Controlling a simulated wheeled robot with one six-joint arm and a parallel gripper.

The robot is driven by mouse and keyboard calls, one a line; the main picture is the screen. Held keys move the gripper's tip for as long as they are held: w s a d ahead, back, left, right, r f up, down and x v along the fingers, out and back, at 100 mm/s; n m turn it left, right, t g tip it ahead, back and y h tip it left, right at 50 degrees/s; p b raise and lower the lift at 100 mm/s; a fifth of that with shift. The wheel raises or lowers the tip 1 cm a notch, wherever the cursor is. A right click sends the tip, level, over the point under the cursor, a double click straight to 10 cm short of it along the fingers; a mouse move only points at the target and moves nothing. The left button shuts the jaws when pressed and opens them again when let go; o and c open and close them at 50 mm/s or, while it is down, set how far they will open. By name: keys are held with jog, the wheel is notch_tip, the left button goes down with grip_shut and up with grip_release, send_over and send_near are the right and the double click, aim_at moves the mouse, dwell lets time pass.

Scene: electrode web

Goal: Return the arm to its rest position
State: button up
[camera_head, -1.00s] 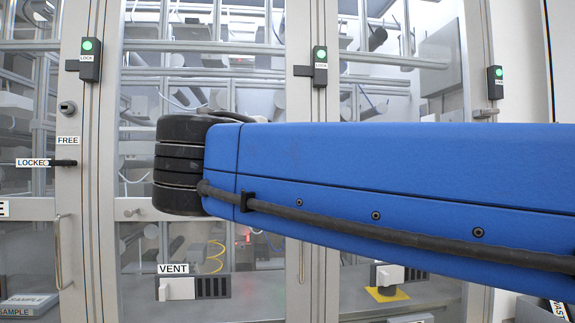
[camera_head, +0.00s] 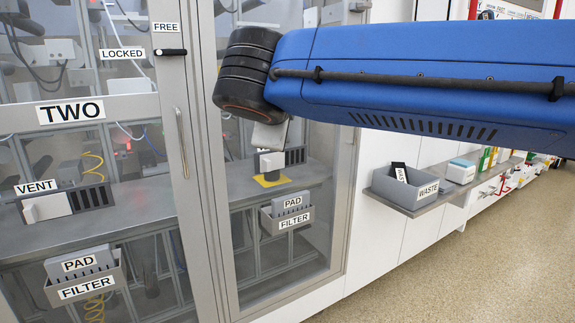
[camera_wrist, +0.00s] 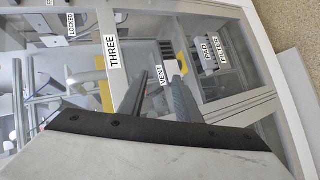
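My arm (camera_head: 420,75) crosses the upper right of the head view as a long blue link. It ends in a black ribbed joint (camera_head: 247,75), with a small grey part of mine hanging below it in front of the glass doors. My gripper (camera_wrist: 159,76) shows in the wrist view as two dark fingers. They stand apart with nothing between them, pointing toward a cabinet panel labelled THREE (camera_wrist: 113,52) and a VENT label (camera_wrist: 161,75). The gripper fingers cannot be made out in the head view.
Glass cabinet doors with a TWO label (camera_head: 70,111) fill the left. Inside are a VENT block (camera_head: 67,204) and PAD/FILTER holders (camera_head: 85,278). A grey WASTE bin (camera_head: 405,188) sits on a shelf at right, holding a black item. Open floor (camera_head: 480,260) lies at lower right.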

jog(key=s+d+f+m+g+h, duration=0.1)
jog(key=s+d+f+m+g, duration=0.2)
jog(key=d+f, duration=0.65)
jog(key=s+d+f+m+g, duration=0.25)
jog(key=d+f, duration=0.45)
jog(key=d, duration=0.5)
jog(key=s+d+f+m+g+y, duration=0.1)
jog(key=s+d+f+m, duration=0.3)
jog(key=s+f, duration=0.4)
jog(key=s+d+f+m+g+y, duration=0.1)
jog(key=s+d+f+m, duration=0.3)
jog(key=s+f, duration=0.4)
jog(key=shift+s+f+m+g+y, duration=0.3)
jog(key=shift+f+m+g, duration=0.15)
jog(key=shift+f+m, duration=0.45)
jog(key=shift+f, duration=0.1)
